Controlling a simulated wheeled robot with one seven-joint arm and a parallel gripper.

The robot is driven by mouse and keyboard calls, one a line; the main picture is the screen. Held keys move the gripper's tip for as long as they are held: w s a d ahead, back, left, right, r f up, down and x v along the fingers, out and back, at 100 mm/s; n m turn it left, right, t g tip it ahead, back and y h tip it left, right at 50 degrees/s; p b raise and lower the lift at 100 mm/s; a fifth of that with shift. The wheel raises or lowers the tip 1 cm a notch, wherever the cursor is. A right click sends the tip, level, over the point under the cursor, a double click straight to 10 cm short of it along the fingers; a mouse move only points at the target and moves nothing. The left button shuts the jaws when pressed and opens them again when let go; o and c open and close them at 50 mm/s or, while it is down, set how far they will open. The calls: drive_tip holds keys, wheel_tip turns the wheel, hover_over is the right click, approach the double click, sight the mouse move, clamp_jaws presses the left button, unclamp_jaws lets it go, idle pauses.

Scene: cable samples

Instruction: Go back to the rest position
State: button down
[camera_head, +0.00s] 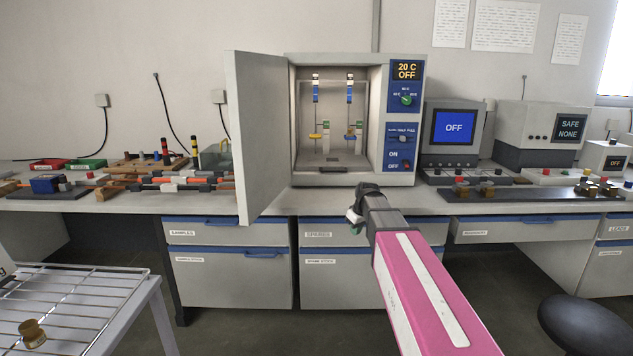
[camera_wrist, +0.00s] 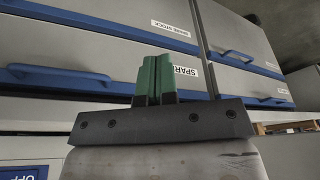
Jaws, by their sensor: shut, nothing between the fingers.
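My gripper (camera_head: 356,222) is in front of the bench edge, below and a little right of the open oven, at the end of my pink arm. In the wrist view its green fingers (camera_wrist: 156,80) are together with nothing between them. The drawer fronts (camera_wrist: 110,50) fill the wrist view behind the fingers. The oven (camera_head: 340,180) stands on the bench with its door (camera_head: 243,140) swung open to the left.
The bench (camera_head: 300,203) runs across the view above drawers with blue handles. Cable samples (camera_head: 185,180) and trays lie at left, and instruments (camera_head: 455,130) stand at right. A wire rack (camera_head: 80,290) is at the lower left, and a dark stool (camera_head: 585,325) at the lower right.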

drive_tip(key=s+d+f+m+g+h, duration=0.1)
drive_tip(key=s+d+f+m, duration=0.1)
drive_tip(key=s+f, duration=0.6)
drive_tip(key=s+d+f+m+g, duration=0.1)
drive_tip(key=s+f+m, duration=0.3)
drive_tip(key=s, duration=1.2)
wheel_tip(320, 180, down, 4)
drive_tip(key=shift+s+d+f+m+g+h, duration=0.2)
drive_tip(key=shift+s+d+m+g+h, duration=0.15)
drive_tip(key=shift+d, duration=0.25)
